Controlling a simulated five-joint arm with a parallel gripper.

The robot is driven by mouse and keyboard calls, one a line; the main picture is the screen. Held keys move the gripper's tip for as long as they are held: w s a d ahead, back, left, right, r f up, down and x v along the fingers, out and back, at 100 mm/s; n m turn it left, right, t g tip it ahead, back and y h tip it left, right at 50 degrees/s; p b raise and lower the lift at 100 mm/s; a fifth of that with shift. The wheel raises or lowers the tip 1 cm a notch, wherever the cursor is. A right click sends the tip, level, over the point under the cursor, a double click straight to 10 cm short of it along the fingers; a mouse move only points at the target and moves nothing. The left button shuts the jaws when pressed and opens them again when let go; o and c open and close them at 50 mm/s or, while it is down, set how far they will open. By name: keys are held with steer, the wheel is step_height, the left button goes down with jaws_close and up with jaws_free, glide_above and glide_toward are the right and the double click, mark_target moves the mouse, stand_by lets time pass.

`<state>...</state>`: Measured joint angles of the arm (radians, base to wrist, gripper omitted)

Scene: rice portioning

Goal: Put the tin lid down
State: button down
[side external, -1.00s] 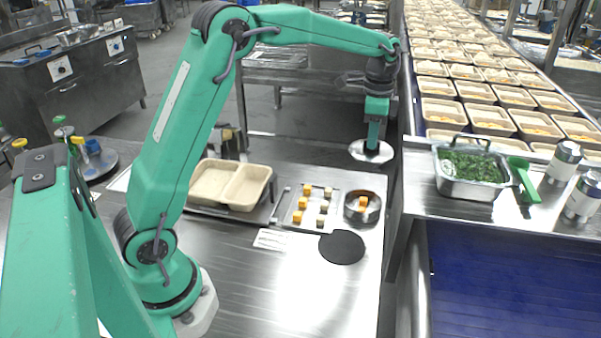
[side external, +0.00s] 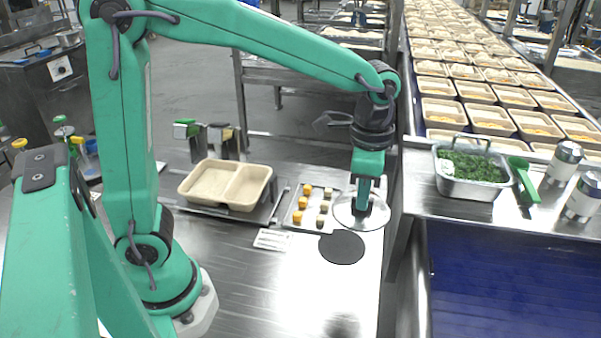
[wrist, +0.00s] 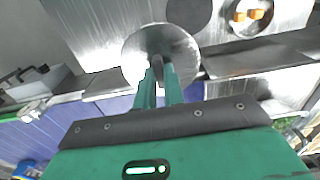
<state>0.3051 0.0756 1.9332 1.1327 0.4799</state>
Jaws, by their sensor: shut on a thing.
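The tin lid (side external: 347,211) is a shiny round metal disc, held roughly level in the side view. My gripper (side external: 363,206) is shut on the lid's small dark handle from above. The lid (wrist: 137,44) and my gripper's fingers (wrist: 158,72) also show in the wrist view. The round tin (wrist: 232,19) is uncovered, with orange cubes inside, and lies apart from the lid in that view. In the side view the lid and gripper hide the tin. I cannot tell how high the lid is above the table.
A black round mat (side external: 342,248) lies bare just in front of the lid. A metal tray (side external: 313,219) with several cubes stands left of it, and a beige two-part food tray (side external: 228,186) farther left. A herb pan (side external: 469,190) stands on the right shelf.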

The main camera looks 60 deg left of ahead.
mark_target(351, 220)
steer(key=s, duration=0.1)
steer(key=s+d, duration=0.1)
steer(key=s, duration=0.1)
steer(key=shift+s+d+f, duration=0.1)
steer(key=shift+d+f, duration=0.05)
steer(key=shift+f, duration=0.05)
steer(key=shift+s+f, duration=0.1)
steer(key=shift+f, duration=2.8)
steer(key=w+a+f, duration=0.7)
steer(key=a, duration=0.2)
steer(key=shift+a, duration=0.25)
steer(key=shift+f, duration=0.1)
steer(key=shift+f, duration=1.9)
steer(key=shift+s+f, duration=0.1)
steer(key=shift+f, duration=0.2)
steer(key=c, duration=1.5)
jaws_free()
